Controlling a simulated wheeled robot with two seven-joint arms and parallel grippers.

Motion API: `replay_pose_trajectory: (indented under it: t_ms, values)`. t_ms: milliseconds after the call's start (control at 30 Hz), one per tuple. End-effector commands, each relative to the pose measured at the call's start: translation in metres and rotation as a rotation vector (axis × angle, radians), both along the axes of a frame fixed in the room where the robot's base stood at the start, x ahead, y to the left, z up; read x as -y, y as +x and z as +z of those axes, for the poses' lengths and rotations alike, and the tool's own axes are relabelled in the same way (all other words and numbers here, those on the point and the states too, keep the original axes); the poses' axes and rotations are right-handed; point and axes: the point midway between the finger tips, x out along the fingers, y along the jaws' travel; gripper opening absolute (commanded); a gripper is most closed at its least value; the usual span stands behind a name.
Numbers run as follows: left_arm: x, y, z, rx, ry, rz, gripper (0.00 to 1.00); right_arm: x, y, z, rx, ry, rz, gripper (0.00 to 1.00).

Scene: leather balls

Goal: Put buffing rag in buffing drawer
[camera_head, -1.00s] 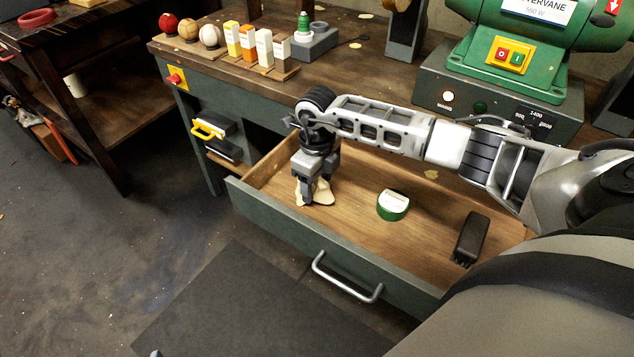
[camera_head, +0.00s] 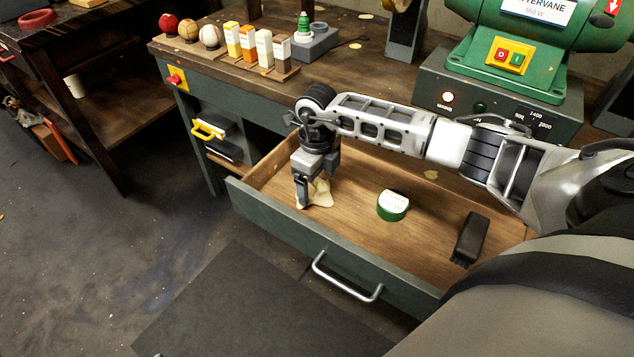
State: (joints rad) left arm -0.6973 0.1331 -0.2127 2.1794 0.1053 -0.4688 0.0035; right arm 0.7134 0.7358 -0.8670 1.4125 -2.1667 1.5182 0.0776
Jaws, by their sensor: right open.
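The buffing rag (camera_head: 320,196) is a crumpled cream cloth. It lies on the wooden floor of the open drawer (camera_head: 345,228), near its left end. My right gripper (camera_head: 306,198) points down into the drawer at the rag and is open. Its fingers cover part of the rag, and I cannot tell whether they touch it. My left gripper is not in view.
In the drawer are a green and white tin (camera_head: 392,206) and a dark brush (camera_head: 470,238). The drawer front has a metal handle (camera_head: 345,280). A dark mat (camera_head: 240,305) lies on the floor.

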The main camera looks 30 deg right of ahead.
Motion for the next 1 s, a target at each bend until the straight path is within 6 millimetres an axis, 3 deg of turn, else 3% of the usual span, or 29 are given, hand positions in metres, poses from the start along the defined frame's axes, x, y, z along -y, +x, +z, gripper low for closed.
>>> replay_pose_trajectory:
  t_ms: [300, 500, 1000]
  values:
    - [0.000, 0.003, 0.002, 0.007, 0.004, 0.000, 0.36, 0.000, 0.001, 0.070, 0.004, 0.000, 0.000, 0.83]
    - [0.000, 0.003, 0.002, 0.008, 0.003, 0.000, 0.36, 0.000, 0.001, 0.098, 0.003, -0.001, -0.001, 0.83]
    - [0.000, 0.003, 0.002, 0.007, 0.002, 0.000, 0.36, 0.000, 0.000, 0.106, 0.000, 0.000, -0.001, 0.83]
